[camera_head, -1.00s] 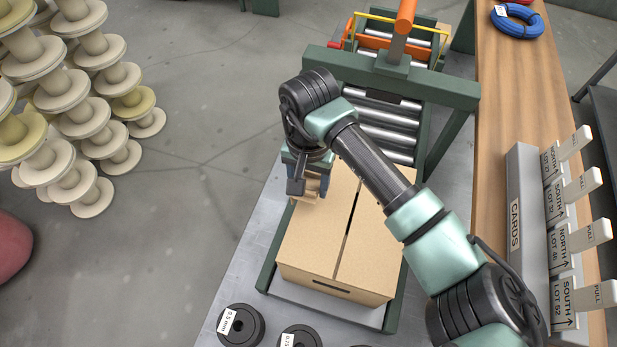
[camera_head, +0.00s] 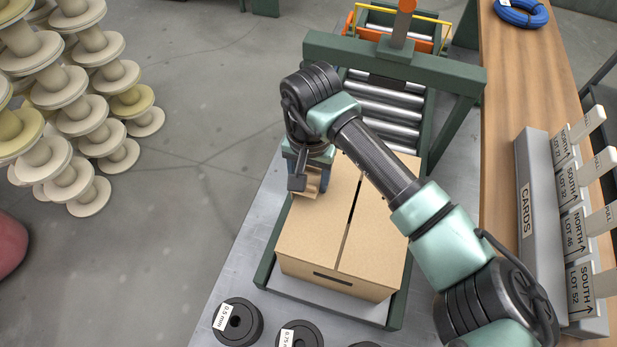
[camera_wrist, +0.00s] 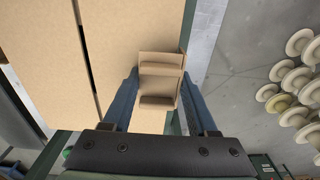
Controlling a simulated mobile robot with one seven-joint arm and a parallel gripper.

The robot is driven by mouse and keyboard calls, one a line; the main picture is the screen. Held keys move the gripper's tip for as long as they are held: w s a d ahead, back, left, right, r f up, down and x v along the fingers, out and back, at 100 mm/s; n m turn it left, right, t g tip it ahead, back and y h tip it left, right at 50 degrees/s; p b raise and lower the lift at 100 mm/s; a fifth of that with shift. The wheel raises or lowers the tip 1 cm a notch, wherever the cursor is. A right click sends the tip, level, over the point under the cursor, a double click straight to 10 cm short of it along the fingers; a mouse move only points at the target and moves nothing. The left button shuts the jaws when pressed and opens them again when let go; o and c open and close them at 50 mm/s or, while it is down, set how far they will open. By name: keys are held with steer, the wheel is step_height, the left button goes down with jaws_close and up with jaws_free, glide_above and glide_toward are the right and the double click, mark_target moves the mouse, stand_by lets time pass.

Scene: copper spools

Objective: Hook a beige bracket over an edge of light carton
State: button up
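The light carton (camera_head: 308,248) stands on a green-framed stand, its top flaps nearly closed with a dark gap between them. It also shows in the wrist view (camera_wrist: 130,35). My gripper (camera_head: 310,178) is at the carton's left edge, pointing down. In the wrist view its two blue fingers (camera_wrist: 160,88) are on either side of the beige bracket (camera_wrist: 160,72) and appear closed on it. The bracket lies at the carton's side edge in that view. In the head view the bracket (camera_head: 306,184) shows below my gripper. Whether it touches the carton's edge I cannot tell.
A roller conveyor (camera_head: 385,110) and green gantry (camera_head: 440,84) stand behind the carton. Black spools (camera_head: 238,322) sit in front. A card rack (camera_head: 540,235) is on the wooden bench at right. Pale spools (camera_head: 75,95) stack on the floor at left.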

steer(key=o, duration=0.5)
steer(key=shift+s+a+f, duration=0.1)
steer(key=shift+s+f, duration=0.1)
steer(key=shift+f, duration=0.45)
steer(key=shift+s+f, duration=0.2)
steer(key=shift+f, duration=0.4)
steer(key=shift+c, duration=0.2)
steer(key=shift+w+r, duration=0.1)
steer(key=shift+r, duration=0.35)
steer(key=r, duration=0.1)
steer(key=r+b, duration=0.1)
steer(key=r, duration=0.1)
steer(key=w+r, duration=0.1)
steer(key=shift+d+r+b, duration=0.3)
steer(key=shift+r+b, duration=0.1)
step_height(320, 180, up, 10)
steer(key=s+b, duration=0.1)
steer(key=shift+a+b, duration=0.3)
steer(key=shift+a, duration=0.1)
steer(key=shift+f, duration=0.1)
